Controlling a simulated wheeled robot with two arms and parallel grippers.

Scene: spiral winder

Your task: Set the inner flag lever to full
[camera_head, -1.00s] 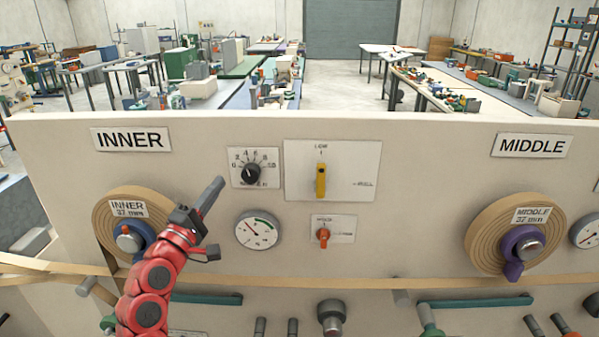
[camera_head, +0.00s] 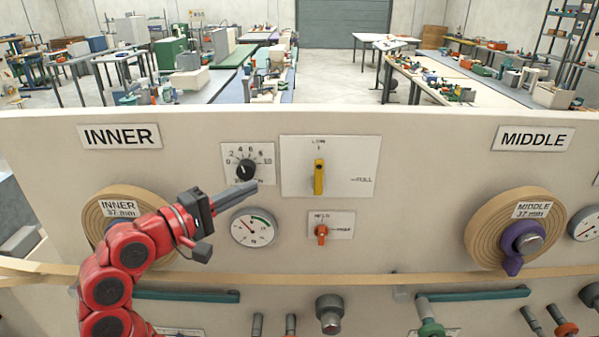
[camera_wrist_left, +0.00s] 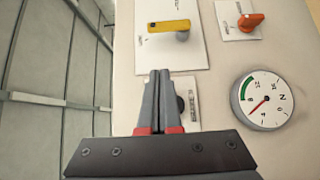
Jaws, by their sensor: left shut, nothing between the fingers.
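The yellow flag lever (camera_head: 319,178) sits on a white plate (camera_head: 358,160) in the inner section. It stands upright, in line with the LOW mark above it; the FULL mark is to its right. The lever also shows in the left wrist view (camera_wrist_left: 169,26), near the top. My left gripper (camera_head: 254,186) is shut and empty, in front of the panel between the numbered dial and the gauge. It is apart from the lever, to its left and about level with its lower end. My right gripper is not in view.
A black numbered knob (camera_head: 245,168) is just above my left gripper, and a round gauge (camera_head: 254,228) is below it. A small orange switch (camera_head: 321,235) sits below the lever. The INNER roll (camera_head: 92,211) is partly hidden behind my left arm. The panel right of the lever is clear.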

